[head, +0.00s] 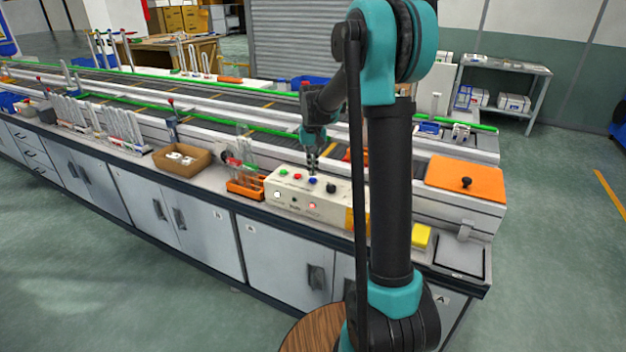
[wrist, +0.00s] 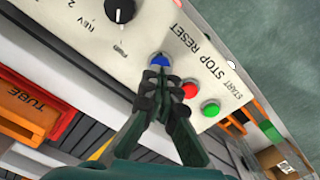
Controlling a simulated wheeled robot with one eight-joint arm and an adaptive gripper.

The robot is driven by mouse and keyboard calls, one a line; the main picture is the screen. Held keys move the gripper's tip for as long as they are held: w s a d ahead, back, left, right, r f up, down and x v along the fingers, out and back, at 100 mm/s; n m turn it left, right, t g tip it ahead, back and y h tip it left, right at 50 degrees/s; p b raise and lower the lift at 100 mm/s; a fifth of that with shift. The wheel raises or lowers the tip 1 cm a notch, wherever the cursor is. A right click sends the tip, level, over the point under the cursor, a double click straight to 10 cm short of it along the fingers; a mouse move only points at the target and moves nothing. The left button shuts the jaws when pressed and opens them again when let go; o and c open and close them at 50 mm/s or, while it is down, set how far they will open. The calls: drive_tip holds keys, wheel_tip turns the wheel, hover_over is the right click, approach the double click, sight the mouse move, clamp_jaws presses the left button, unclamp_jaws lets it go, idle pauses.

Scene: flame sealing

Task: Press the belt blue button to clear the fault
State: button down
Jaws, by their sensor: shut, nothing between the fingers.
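The control box (head: 290,204) is cream-white and stands on the bench in front of the conveyor belt. In the wrist view its panel (wrist: 70,35) has a row of buttons: blue button (wrist: 159,59), red button (wrist: 190,89) and green button (wrist: 210,108). The lettering "STOP RESET" is printed beside them. The blue button (head: 312,180) also shows in the head view, right under my gripper (head: 312,170). My gripper (wrist: 161,84) is shut and empty, its fingertips pointing down at the blue button and partly covering its lower edge. I cannot tell whether they touch it.
A black knob (wrist: 120,9) sits on the panel beside the buttons. A red light (head: 312,206) shows on the box front. An orange tube rack (head: 246,187) stands left of the box, and a yellow block (head: 421,237) lies to its right.

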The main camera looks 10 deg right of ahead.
sight(313, 179)
drive_tip(key=shift+f, duration=1.05)
idle(0.6)
wheel_tip(313, 179, up, 8)
idle(0.8)
drive_tip(key=shift+s, duration=0.1)
idle(0.3)
drive_tip(key=s+d+f+t, duration=0.1)
drive_tip(key=s+f, duration=0.3)
drive_tip(key=s, duration=0.6)
drive_tip(key=s+d+f+t, duration=0.1)
drive_tip(key=s+f, duration=0.4)
drive_tip(key=s, duration=0.5)
drive_tip(key=s+d+f+n+t, duration=0.1)
drive_tip(key=s+f, duration=0.3)
drive_tip(key=s, duration=0.6)
drive_tip(key=shift+s+d+f+t, duration=0.15)
drive_tip(key=shift+d+f+t, duration=0.1)
drive_tip(key=shift+d+t, duration=0.3)
